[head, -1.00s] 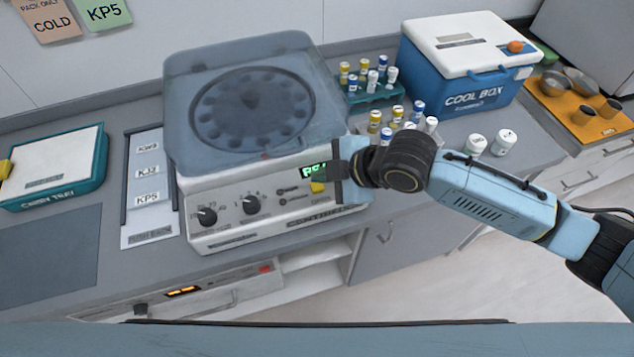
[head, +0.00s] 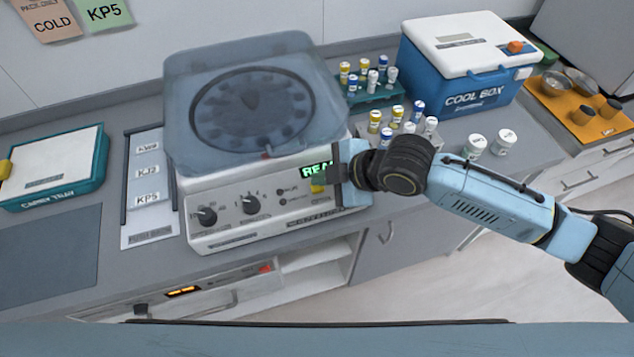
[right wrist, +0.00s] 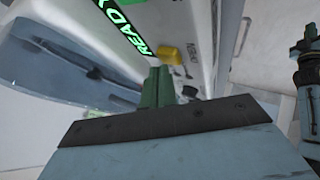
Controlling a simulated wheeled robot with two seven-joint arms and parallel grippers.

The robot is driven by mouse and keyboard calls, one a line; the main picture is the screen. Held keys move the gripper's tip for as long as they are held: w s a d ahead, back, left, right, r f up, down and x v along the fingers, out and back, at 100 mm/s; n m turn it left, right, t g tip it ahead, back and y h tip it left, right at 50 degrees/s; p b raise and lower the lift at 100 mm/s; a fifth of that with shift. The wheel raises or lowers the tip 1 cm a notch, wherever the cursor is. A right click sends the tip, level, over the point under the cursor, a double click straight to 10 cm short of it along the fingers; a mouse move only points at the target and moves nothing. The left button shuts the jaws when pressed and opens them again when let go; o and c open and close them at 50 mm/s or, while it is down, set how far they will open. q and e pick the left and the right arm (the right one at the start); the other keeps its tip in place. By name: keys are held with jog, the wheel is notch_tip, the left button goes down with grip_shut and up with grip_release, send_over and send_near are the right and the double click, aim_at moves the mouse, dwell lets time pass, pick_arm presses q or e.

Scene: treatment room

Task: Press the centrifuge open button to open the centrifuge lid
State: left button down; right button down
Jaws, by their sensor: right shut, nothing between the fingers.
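The centrifuge (head: 190,205) stands on the counter with its translucent blue-grey lid (head: 185,110) down over the round rotor. Its front panel has dark knobs and a green display (head: 316,170), partly covered by my gripper; the right wrist view reads READY on the display (right wrist: 128,28). The yellow button (head: 318,188) sits below the display and also shows in the right wrist view (right wrist: 168,53). My right gripper (head: 332,181) is shut and empty, its green fingertips (right wrist: 156,88) close to the button. Whether they touch it I cannot tell.
A rack of vials (head: 372,92) and loose white-capped jars (head: 474,145) stand right of the centrifuge. A blue cool box (head: 455,75) is behind them. A teal carry tray (head: 95,180) and a label board (head: 150,235) lie to the left. The grey mat (head: 50,250) is bare.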

aim_at(323, 187)
jog(key=shift+f, duration=0.55)
dwell(0.4)
jog(key=shift+r, duration=0.1)
jog(key=shift+r+p, duration=0.9)
notch_tip(323, 187, up, 5)
jog(key=p, duration=0.5)
dwell(0.8)
